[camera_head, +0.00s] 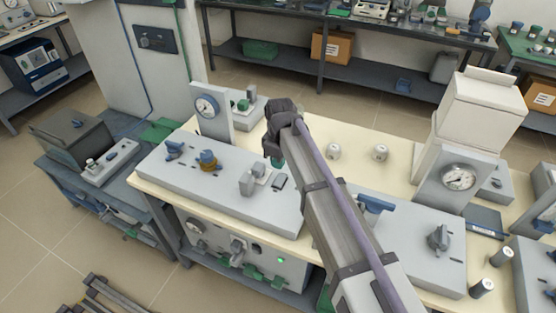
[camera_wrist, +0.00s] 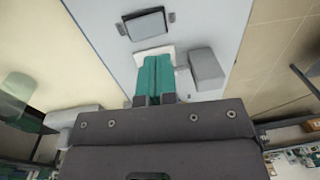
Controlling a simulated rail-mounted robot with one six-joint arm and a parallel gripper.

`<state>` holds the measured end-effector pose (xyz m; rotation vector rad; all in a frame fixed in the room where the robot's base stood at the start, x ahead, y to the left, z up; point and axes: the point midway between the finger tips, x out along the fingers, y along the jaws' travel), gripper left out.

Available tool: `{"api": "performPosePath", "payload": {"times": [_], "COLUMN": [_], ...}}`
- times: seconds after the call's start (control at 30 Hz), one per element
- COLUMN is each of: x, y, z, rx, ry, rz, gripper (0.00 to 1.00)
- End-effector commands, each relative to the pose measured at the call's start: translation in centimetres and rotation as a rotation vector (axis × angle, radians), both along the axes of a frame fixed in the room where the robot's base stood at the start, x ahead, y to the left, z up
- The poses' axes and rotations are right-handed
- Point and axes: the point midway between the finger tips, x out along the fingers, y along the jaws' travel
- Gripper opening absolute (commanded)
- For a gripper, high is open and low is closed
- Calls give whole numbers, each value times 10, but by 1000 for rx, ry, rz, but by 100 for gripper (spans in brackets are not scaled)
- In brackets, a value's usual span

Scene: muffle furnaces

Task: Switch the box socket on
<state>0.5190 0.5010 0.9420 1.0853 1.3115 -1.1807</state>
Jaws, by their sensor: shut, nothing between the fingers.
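A grey box (camera_head: 215,200) stands on the cream bench, with a small fitting of a white plate and grey block (camera_head: 247,184) on its top. This fitting looks like the box socket, but I cannot read a label or tell its switch position. In the wrist view the white plate (camera_wrist: 188,80) lies partly behind my fingers, with the grey block (camera_wrist: 206,68) beside them. My gripper (camera_head: 276,161) is shut and empty above the fitting, its teal fingertips (camera_wrist: 156,60) pointing at the plate. I cannot tell whether they touch it; the fingers hide part of the plate.
A dial gauge (camera_head: 206,107) rises behind. Two white jars (camera_head: 380,152) stand on the bench to the right.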

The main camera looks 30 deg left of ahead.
Motion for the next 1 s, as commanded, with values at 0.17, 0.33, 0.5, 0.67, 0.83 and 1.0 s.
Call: {"api": "performPosePath", "payload": {"times": [0.17, 0.33, 0.5, 0.67, 0.83, 1.0], "x": [-6, -10, -10, -10, -10, -35], "y": [-1, -1, -1, -1, -1, -48], "z": [57, 73, 72, 71, 71, 71], "rx": [0, 0, 0, 0, -1, -19], "ry": [0, 0, 0, 0, 0, -24], "rz": [0, 1, 1, 1, -14, -370], "gripper": [0, 0, 0, 0, 0, 0]}}
